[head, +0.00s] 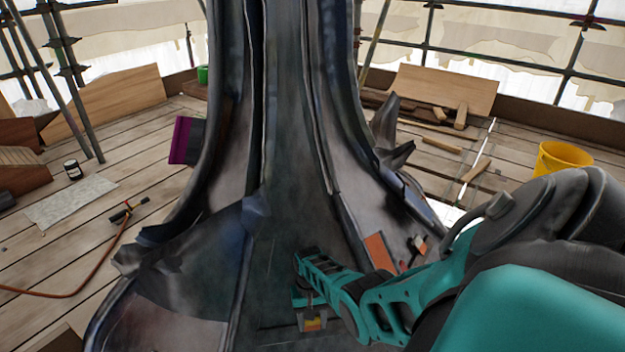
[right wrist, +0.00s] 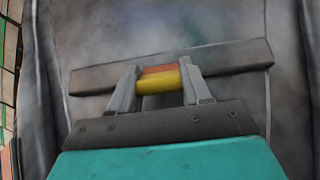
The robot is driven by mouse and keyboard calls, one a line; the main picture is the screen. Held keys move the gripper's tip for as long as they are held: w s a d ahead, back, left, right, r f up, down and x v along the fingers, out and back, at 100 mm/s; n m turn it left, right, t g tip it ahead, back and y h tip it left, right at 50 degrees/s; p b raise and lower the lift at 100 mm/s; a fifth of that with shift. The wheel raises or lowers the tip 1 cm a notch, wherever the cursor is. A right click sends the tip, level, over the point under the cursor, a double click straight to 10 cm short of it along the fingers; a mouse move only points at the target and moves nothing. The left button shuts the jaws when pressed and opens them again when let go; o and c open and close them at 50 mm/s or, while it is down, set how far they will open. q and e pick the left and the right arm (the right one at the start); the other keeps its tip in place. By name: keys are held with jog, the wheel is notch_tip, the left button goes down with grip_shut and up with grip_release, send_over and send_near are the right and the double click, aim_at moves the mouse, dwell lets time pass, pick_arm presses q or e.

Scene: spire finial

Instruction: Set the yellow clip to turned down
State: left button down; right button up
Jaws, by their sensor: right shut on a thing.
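The yellow clip (head: 313,325) is low on the dark metal skirt of the spire (head: 285,240), near the bottom middle of the head view. In the right wrist view the yellow clip (right wrist: 160,84) is a short yellow piece with an orange-red band along its upper side. My right gripper (head: 309,312) is shut on it, and one grey fingertip touches each end in the right wrist view (right wrist: 158,88). A flat grey metal strip (right wrist: 235,57) runs behind the clip, slightly tilted. I cannot tell which way the clip is turned. My left gripper is not in view.
The spire rises through the middle of the head view. An orange patch (head: 379,251) and small items lie on its right skirt. A yellow bucket (head: 562,158) stands at right. A torch with a hose (head: 128,210) lies on the planks at left. Scaffold poles surround the deck.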

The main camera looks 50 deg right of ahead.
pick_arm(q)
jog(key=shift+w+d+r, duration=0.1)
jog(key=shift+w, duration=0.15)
pick_arm(e)
jog(key=o, duration=1.1)
jog(key=shift+c, duration=0.2)
jog(key=shift+w, duration=0.1)
jog(key=shift+d+r, duration=0.1)
jog(key=shift+r, duration=0.25)
pick_arm(q)
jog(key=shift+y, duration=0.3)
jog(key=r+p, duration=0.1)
jog(key=p, duration=0.1)
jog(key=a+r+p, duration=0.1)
jog(key=p, duration=0.2)
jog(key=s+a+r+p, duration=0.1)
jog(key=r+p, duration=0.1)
jog(key=p, duration=0.1)
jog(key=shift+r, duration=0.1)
pick_arm(e)
jog(key=v, duration=1.2)
jog(key=shift+w+d, duration=0.1)
